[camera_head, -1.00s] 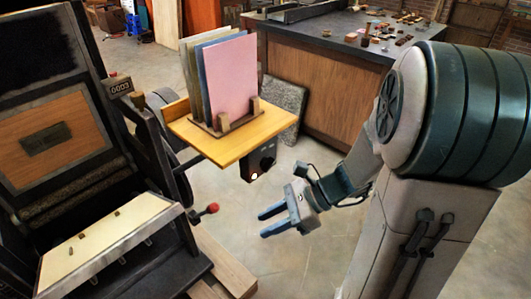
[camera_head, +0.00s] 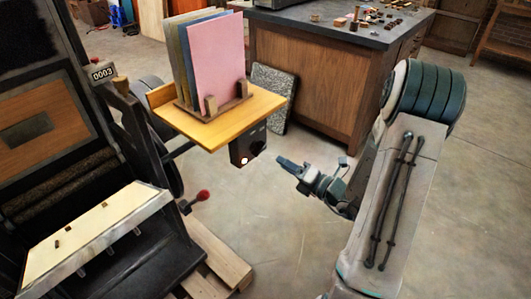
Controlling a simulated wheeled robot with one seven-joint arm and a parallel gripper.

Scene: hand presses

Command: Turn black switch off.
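A black switch box (camera_head: 240,152) hangs under the front edge of a yellow wooden shelf (camera_head: 215,130). A dark round knob (camera_head: 257,147) sits on its face. A small lamp (camera_head: 244,161) near its lower edge glows white with an orange rim. My gripper (camera_head: 281,161) is to the right of the box and points left at it, with what looks like a small gap between. The fingers overlap from this side, so I cannot tell how far apart they are. The exact setting of the knob is too small to read.
Upright coloured boards (camera_head: 217,65) stand in a rack on the shelf. A hand press (camera_head: 95,235) with a red-tipped lever (camera_head: 203,195) is at left. A wooden workbench (camera_head: 310,85) stands behind, with a speckled slab (camera_head: 274,95) leaning near it. The floor around my arm is clear.

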